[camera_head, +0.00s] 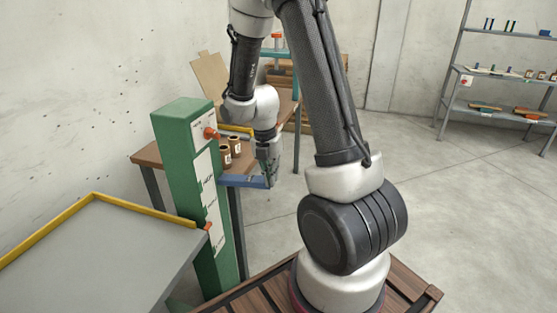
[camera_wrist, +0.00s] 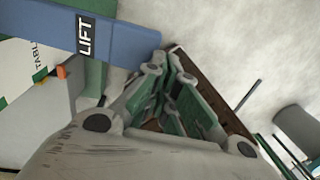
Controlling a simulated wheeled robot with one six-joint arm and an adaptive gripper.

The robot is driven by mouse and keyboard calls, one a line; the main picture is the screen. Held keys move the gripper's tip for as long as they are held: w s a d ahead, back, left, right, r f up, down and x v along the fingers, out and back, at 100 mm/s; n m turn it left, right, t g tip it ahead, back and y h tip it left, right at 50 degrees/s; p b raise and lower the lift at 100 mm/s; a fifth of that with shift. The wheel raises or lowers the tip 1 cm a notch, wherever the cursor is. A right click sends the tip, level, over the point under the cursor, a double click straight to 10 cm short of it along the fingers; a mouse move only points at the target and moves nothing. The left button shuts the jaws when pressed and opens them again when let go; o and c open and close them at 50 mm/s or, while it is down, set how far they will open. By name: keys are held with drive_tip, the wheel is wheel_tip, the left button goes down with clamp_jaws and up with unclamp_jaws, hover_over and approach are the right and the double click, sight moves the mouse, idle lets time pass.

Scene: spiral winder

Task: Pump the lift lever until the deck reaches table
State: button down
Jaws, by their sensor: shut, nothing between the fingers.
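The blue lift lever (camera_head: 242,181) sticks out to the right from the green column (camera_head: 178,150), roughly level. In the wrist view the lever (camera_wrist: 120,38) carries the label LIFT. My gripper (camera_head: 270,183) is shut and empty, pointing down at the lever's free end; in the wrist view its fingertips (camera_wrist: 172,68) are close beside that end. I cannot tell whether they touch. The grey deck (camera_head: 110,255) with a yellow rim is left of the column. An orange pointer (camera_head: 207,226) sits low on the column's white scale; the TABLE label (camera_wrist: 38,52) partly shows in the wrist view.
A wooden table (camera_head: 148,155) stands behind the column, with brown spools (camera_head: 235,146) on it. A shelf rack (camera_head: 500,68) stands at the back right. The floor at right is clear.

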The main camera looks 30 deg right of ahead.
wheel_tip(320, 180, up, 6)
drive_tip(key=s+d, duration=0.1)
drive_tip(key=shift+s, duration=0.15)
idle(2.2)
